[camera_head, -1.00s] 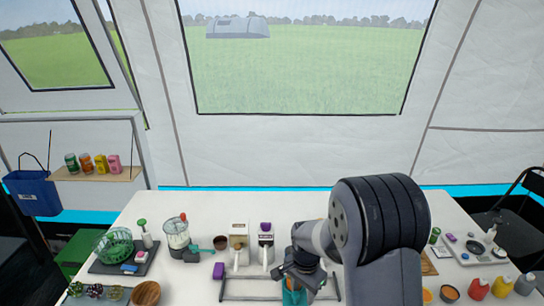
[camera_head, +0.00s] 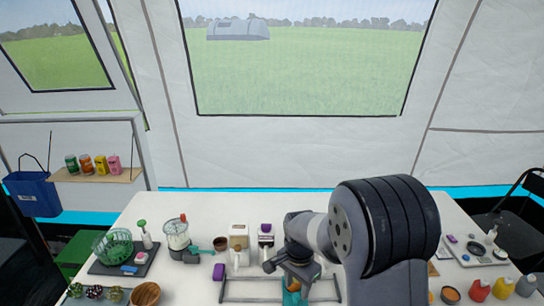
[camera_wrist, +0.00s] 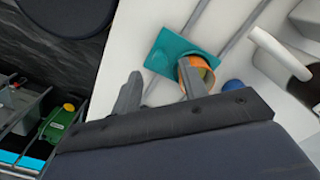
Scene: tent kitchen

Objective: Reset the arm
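My gripper (camera_head: 284,268) is over the front middle of the white table, at the end of my arm. In the wrist view its two fingers (camera_wrist: 160,88) stand apart with bare white surface between them, so it is open and empty. One fingertip overlaps an orange round cup-like thing (camera_wrist: 204,66) in that picture; I cannot tell whether they touch. A flat teal piece (camera_wrist: 172,52) lies beside the orange thing. In the head view the orange and teal things (camera_head: 292,294) show just below my gripper, partly hidden by it.
A grey bar frame (camera_head: 240,292) lies around the front middle. Two dispensers, a white one (camera_head: 238,240) and one with a purple top (camera_head: 266,240), stand behind it. A blender-like jar (camera_head: 177,235) and a green basket (camera_head: 114,244) are left. Bottles (camera_head: 503,286) stand front right.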

